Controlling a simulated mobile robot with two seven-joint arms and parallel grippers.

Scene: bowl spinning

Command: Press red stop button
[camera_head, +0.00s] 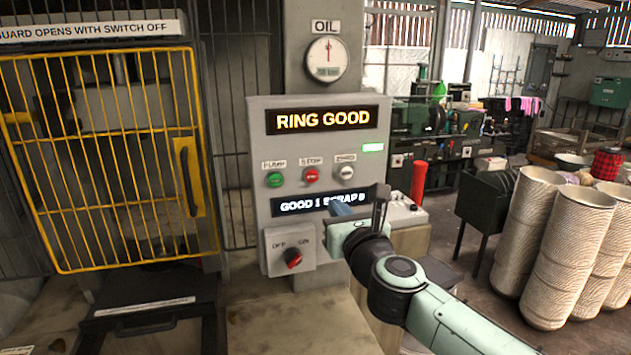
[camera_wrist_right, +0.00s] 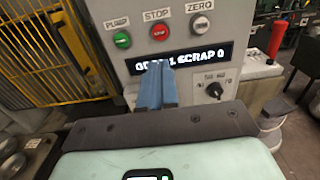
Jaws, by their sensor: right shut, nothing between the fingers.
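The red stop button (camera_head: 311,175) sits in the middle of a row of three controls on the grey control panel (camera_head: 258,135), under a "STOP" label. It also shows in the right wrist view (camera_wrist_right: 160,31), unobstructed. My right gripper (camera_head: 341,208) is shut and empty, with its blue fingers together. It is in front of the lower display, below and slightly right of the stop button, apart from it. In the right wrist view the closed fingertips (camera_wrist_right: 156,72) point up toward the button and cover part of the display. My left gripper is in neither view.
The green pump button (camera_head: 274,179) is left of stop and the zero control (camera_head: 345,173) right. A red OFF/ON switch (camera_head: 292,257) sits below. A yellow guard (camera_head: 110,150) stands left; stacked bowls (camera_head: 560,245) stand right. The space before the stop button is clear.

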